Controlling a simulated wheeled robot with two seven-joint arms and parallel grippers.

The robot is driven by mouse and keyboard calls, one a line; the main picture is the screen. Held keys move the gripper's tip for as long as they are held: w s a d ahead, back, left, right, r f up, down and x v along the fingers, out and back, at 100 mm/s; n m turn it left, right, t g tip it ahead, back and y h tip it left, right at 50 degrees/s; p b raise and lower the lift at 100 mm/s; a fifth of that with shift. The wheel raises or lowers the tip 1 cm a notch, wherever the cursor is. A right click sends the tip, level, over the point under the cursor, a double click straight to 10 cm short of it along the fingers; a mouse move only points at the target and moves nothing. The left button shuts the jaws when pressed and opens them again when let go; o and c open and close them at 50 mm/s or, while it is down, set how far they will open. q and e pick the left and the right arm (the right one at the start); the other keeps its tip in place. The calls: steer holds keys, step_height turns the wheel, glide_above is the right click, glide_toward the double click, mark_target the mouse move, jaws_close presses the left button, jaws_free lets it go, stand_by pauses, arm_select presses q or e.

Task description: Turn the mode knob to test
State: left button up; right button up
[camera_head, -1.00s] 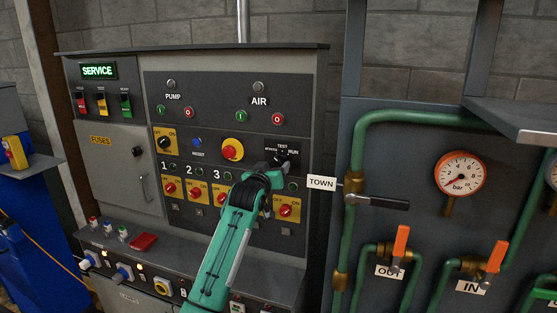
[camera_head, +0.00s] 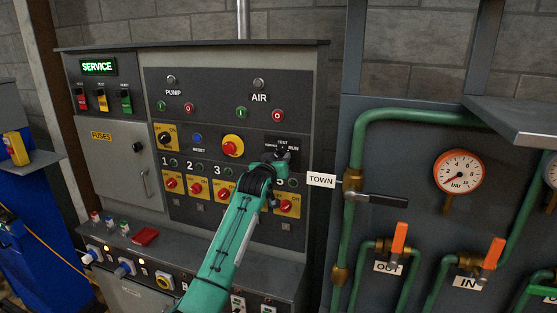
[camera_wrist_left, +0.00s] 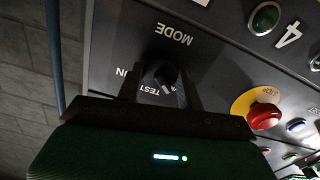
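The black mode knob (camera_head: 283,154) sits on the right of the dark control panel, below the TEST label and left of RUN. My left gripper (camera_head: 277,160) is at it and covers part of it. In the left wrist view the knob (camera_wrist_left: 163,75) lies between the two dark fingers of my left gripper (camera_wrist_left: 161,88), which stand apart, one on each side. I see narrow gaps beside the knob, so the gripper looks open; contact is hard to tell. The knob's white mark faces down in that view, close to the TEST lettering. My right gripper is not in view.
A red button on yellow (camera_head: 232,146) is left of the knob. Several red switches on yellow plates, such as this one (camera_head: 287,206), line the row below. A TOWN sign (camera_head: 321,180) and a valve lever (camera_head: 383,199) are to the right.

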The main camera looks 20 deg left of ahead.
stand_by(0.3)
arm_select(q)
steer(key=shift+m+p, duration=0.9)
steer(key=shift+m, duration=3.9)
steer(key=o, duration=1)
